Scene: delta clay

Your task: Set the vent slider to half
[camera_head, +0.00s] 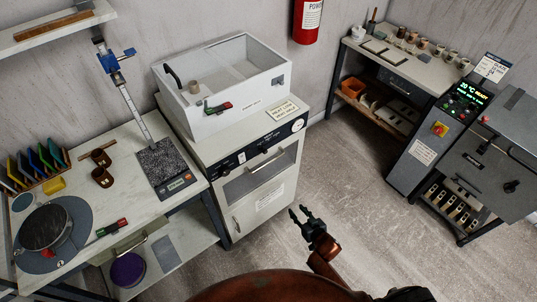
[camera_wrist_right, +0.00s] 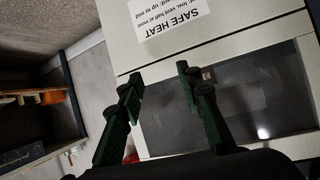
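A white oven cabinet (camera_head: 238,215) stands in the middle of the head view, with a dark window (camera_head: 262,172) in its front. A black control strip (camera_head: 225,168) runs above the window, with small pale marks and a round dial (camera_head: 298,125) at its right end. The vent slider is too small to single out there. My right gripper (camera_head: 300,214) is open and empty, in front of and right of the cabinet. My left gripper is not in view.
A white open-topped box (camera_head: 235,117) sits on the cabinet. A workbench (camera_head: 130,190) with a turntable and scale stands left. A dark machine (camera_head: 440,135) with a lit display and a shelf stand at right. The floor (camera_head: 335,180) right of the cabinet is clear.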

